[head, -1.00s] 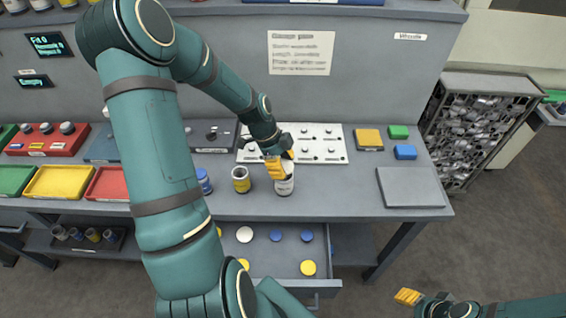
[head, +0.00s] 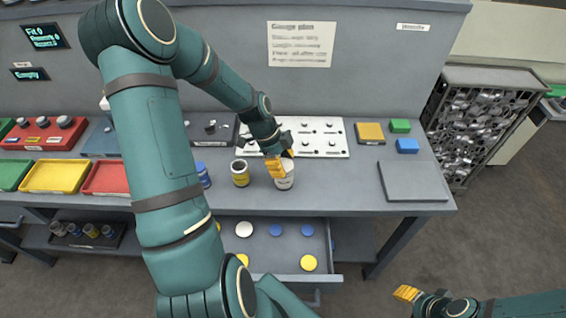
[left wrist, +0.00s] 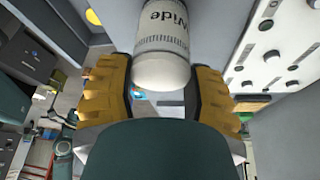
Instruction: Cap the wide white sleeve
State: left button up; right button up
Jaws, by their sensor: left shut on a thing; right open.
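The wide white sleeve (head: 285,182) stands on the bench, upright as far as I can tell. In the left wrist view the sleeve (left wrist: 160,40) shows the word "Wide" and lies between the yellow fingers. My left gripper (head: 275,166) is shut on its upper part, hiding some of its top; the fingers also show in the left wrist view (left wrist: 160,88). A white cap (head: 244,230) lies in the open drawer (head: 275,262) below the bench, with blue caps (head: 307,230) and yellow caps (head: 309,262). My right gripper (head: 405,293) is open and empty at lower right, away from the bench.
A yellow-labelled sleeve (head: 240,174) and a blue one (head: 203,175) stand left of the white sleeve. A white panel with knobs (head: 322,140) lies behind. A grey plate (head: 412,182) and small coloured blocks (head: 406,146) lie right. Bench between sleeve and plate is clear.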

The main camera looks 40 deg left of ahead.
pick_arm(q)
jog(key=shift+f, duration=0.15)
jog(key=o, duration=0.9)
jog(key=shift+c, duration=0.2)
jog(key=v, duration=1.2)
